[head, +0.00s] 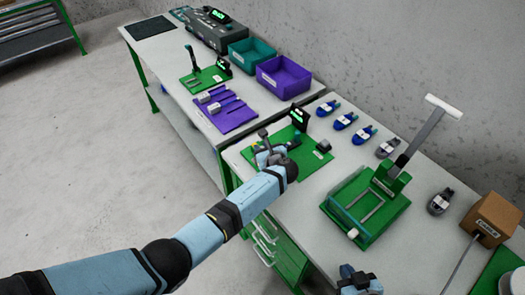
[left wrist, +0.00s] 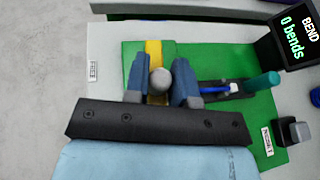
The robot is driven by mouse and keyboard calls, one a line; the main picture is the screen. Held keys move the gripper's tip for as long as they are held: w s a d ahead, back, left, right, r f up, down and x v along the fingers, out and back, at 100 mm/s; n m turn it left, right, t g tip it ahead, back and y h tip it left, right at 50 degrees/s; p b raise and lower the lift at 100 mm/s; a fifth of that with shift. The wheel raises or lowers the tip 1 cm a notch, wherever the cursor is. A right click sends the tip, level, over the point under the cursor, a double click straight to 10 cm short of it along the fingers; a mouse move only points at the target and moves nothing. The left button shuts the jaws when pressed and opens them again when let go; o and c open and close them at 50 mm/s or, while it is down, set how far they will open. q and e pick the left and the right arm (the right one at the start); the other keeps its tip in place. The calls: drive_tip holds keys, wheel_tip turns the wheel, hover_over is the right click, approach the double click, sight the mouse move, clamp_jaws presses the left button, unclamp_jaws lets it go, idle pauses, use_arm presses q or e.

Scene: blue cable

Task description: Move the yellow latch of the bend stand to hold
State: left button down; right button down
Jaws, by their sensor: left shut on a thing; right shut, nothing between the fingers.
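The bend stand is a green plate (head: 312,163) on the workbench; its plate also shows in the left wrist view (left wrist: 215,60). Its black display (left wrist: 292,32) reads "BEND 0 bends". The yellow latch (left wrist: 153,50) is a strip at the plate's left side, with a round grey knob (left wrist: 160,79) at its near end. My left gripper (left wrist: 160,88) has one finger on each side of the knob and is shut on it. In the head view my left gripper (head: 270,155) hides most of the latch. My right gripper (head: 358,281) is shut and empty at the bottom edge.
A teal cylinder (left wrist: 262,80) and a blue piece (left wrist: 213,87) sit right of the latch. A green fixture (head: 365,205) with a long lever (head: 425,130) stands to the right. Several blue connectors (head: 345,121) lie behind. A purple bin (head: 283,77) stands farther back.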

use_arm(q)
drive_tip(key=shift+w+d+r, duration=0.25)
drive_tip(key=shift+d+r, duration=0.1)
use_arm(e)
drive_tip(key=shift+w+d+f, duration=0.1)
drive_tip(key=shift+d+f, duration=0.05)
drive_tip(key=shift+d, duration=0.15)
use_arm(q)
drive_tip(key=shift+n+y, duration=0.3)
use_arm(e)
drive_tip(key=shift+d, duration=0.1)
use_arm(q)
drive_tip(key=c, duration=1.1)
unclamp_jaws()
drive_tip(key=shift+o, duration=0.6)
drive_tip(key=shift+f, duration=0.25)
use_arm(e)
drive_tip(key=shift+w, duration=0.1)
use_arm(q)
drive_tip(key=shift+s+d+r, duration=0.1)
drive_tip(key=shift+s+r, duration=0.05)
drive_tip(key=shift+s, duration=0.25)
drive_tip(key=v, duration=0.6)
drive_tip(key=shift+s+d+r, duration=0.15)
drive_tip(key=shift+d+r, duration=0.05)
drive_tip(key=shift+d, duration=0.05)
